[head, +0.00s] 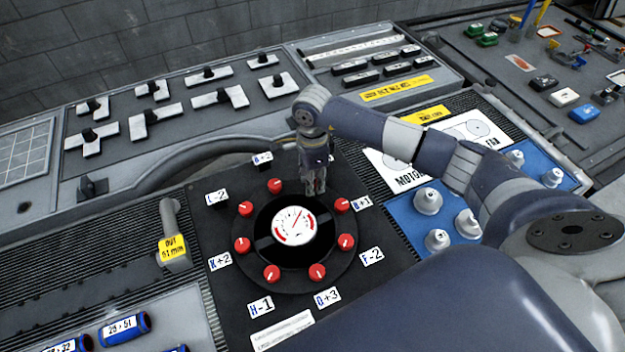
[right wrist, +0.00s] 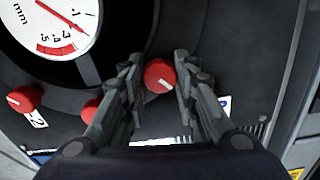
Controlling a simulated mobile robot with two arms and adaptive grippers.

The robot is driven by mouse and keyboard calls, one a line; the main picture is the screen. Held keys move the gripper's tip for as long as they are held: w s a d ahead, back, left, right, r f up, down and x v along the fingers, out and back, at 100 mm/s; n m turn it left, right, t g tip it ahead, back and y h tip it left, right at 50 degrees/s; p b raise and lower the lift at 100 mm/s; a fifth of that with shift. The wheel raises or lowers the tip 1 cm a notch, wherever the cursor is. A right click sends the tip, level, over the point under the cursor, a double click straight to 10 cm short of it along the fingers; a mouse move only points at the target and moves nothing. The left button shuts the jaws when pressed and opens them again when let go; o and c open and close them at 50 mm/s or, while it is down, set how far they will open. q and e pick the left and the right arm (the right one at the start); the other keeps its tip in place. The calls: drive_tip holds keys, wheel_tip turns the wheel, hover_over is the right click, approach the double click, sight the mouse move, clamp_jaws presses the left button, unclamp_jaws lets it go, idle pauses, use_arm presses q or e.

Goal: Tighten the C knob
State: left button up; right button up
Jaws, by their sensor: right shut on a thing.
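A round black chuck plate (head: 258,262) carries a ring of red knobs around a white dial gauge (head: 293,226). My right gripper (head: 316,188) points down at the upper right of this ring. Its fingers are shut on a red knob (right wrist: 159,76), one on each side in the right wrist view. The arm and gripper mostly hide this knob in the head view. The tag beside it is largely covered, so I cannot read its letter. The gauge (right wrist: 50,35) also shows in the right wrist view. My left gripper is in neither view.
Neighbouring red knobs stand close by, at left (head: 276,186) and right (head: 342,205). White tags surround the ring. A blue tray (head: 400,212) with grey cone pieces lies to the right. A grey post with a yellow tag (head: 173,248) stands to the left.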

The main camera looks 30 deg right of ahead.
drive_tip(key=m+b, duration=0.2)
drive_tip(key=m, duration=0.2)
drive_tip(key=shift+f, duration=0.15)
drive_tip(key=m+b, duration=0.1)
drive_tip(key=m, duration=0.3)
drive_tip(key=shift+b, duration=0.4)
drive_tip(key=m+b, duration=0.1)
drive_tip(key=m, duration=0.3)
drive_tip(key=m+b, duration=0.1)
drive_tip(key=m, duration=0.3)
drive_tip(key=shift+r+m, duration=0.2)
drive_tip(key=shift+m, duration=0.2)
drive_tip(key=o, duration=1.1)
drive_tip(key=shift+r, duration=0.1)
